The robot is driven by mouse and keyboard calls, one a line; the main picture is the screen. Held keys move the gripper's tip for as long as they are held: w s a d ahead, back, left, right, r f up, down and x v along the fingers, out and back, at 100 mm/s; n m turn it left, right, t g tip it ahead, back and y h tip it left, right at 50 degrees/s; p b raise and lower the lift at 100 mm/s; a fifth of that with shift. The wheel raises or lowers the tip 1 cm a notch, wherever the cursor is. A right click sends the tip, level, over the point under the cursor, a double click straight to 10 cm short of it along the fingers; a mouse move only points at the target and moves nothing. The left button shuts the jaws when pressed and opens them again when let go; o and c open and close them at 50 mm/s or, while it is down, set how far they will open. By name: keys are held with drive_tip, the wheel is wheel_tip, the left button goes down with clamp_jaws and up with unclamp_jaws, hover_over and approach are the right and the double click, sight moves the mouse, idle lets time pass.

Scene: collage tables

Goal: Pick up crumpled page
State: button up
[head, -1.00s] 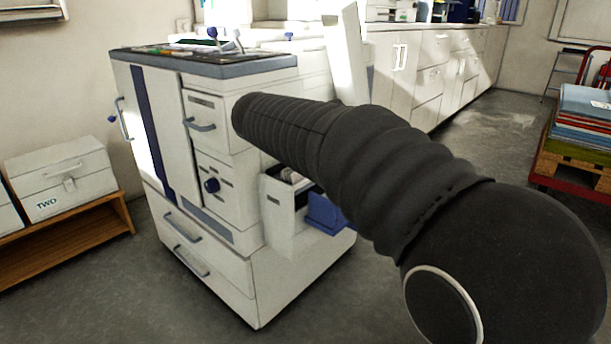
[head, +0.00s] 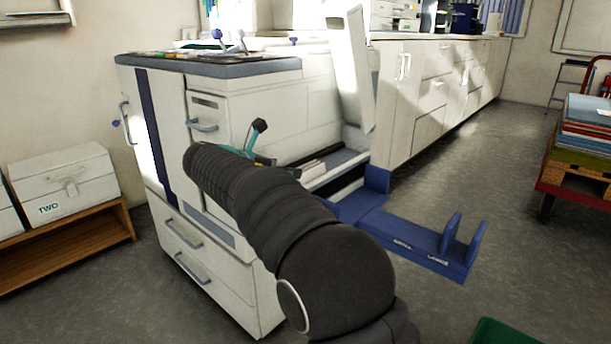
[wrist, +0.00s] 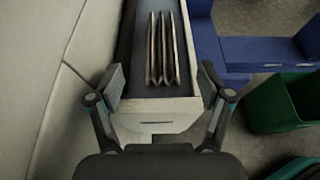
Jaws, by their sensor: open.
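The crumpled page (wrist: 160,48) appears to be the pale, accordion-folded piece standing in narrow ridges in a dark-floored tray (wrist: 155,104) in the wrist view. In the head view, a pale strip in the open side tray (head: 338,158) may be the same page, but it is too small to tell. In the head view my gripper (head: 256,146) shows partly behind my arm, beside the white machine.
The white machine (head: 235,120) stands left of the tray, with a raised white panel (head: 349,70) behind it. A blue shelf with upright prongs (head: 405,237) juts out to the right. A green bin (wrist: 280,105) stands below right. Open floor (head: 470,150) lies farther right.

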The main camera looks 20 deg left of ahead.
sight(306, 172)
drive_tip(key=shift+b+x, duration=0.65)
drive_tip(key=shift+x, duration=2.4)
drive_tip(key=shift+s+d, duration=0.1)
drive_tip(key=shift+d, duration=0.05)
drive_tip(key=c, duration=0.9)
